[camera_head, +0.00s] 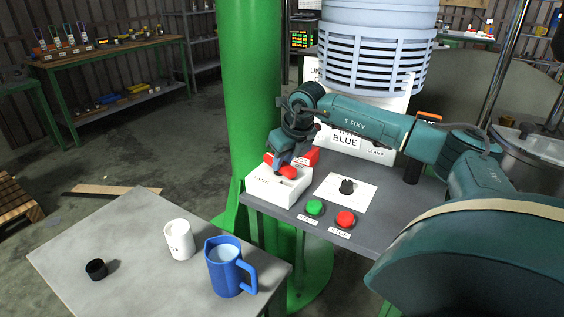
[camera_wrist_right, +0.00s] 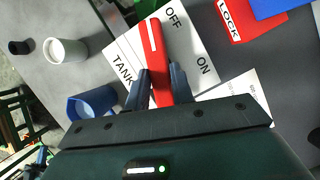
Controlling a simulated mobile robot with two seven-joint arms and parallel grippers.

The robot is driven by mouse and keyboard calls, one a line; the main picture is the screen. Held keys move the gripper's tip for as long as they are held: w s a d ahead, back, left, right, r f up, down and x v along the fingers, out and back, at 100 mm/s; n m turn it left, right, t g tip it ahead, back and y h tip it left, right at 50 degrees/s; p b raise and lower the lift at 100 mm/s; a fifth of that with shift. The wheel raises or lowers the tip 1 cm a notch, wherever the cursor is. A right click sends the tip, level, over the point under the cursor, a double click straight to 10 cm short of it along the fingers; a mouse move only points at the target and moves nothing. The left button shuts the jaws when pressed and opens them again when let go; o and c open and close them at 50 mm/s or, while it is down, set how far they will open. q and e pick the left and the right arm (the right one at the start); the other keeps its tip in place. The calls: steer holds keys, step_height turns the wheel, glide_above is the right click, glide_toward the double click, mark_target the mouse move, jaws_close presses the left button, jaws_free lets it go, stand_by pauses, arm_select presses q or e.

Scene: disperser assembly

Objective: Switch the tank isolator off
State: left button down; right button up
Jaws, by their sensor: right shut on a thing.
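The tank isolator is a white box (camera_head: 272,192) at the left end of the grey console, with a red handle (camera_head: 289,172) on top. In the right wrist view, its white plate (camera_wrist_right: 190,45) reads TANK, OFF and ON. The red handle (camera_wrist_right: 158,45) has a white line along its far part, and that end lies just left of the word OFF, away from ON. My right gripper (camera_wrist_right: 161,88) is shut on the near part of the handle. It reaches down from above in the head view (camera_head: 282,160). My left gripper is not in view.
A red LOCK block (camera_wrist_right: 236,20) sits beside the isolator. A black knob (camera_head: 347,186), a green button (camera_head: 314,207) and a red button (camera_head: 346,218) are on the console. A side table (camera_head: 130,250) holds a blue jug (camera_head: 225,275), a white cup (camera_head: 179,240) and a black cap (camera_head: 96,269).

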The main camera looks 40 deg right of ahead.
steer(key=shift+d+n+y, duration=0.15)
steer(key=shift+n+y, duration=0.25)
steer(key=shift+n, duration=0.7)
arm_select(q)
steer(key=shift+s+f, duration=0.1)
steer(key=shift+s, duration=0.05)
arm_select(e)
steer(key=shift+d+n+y, duration=0.1)
steer(key=shift+n+y, duration=0.2)
steer(key=shift+n, duration=0.4)
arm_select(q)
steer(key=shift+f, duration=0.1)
arm_select(e)
steer(key=o, duration=1)
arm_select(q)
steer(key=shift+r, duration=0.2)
arm_select(e)
steer(key=shift+r, duration=0.1)
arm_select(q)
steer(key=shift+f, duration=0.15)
arm_select(e)
steer(key=v, duration=1.3)
steer(key=shift+w+d, duration=0.1)
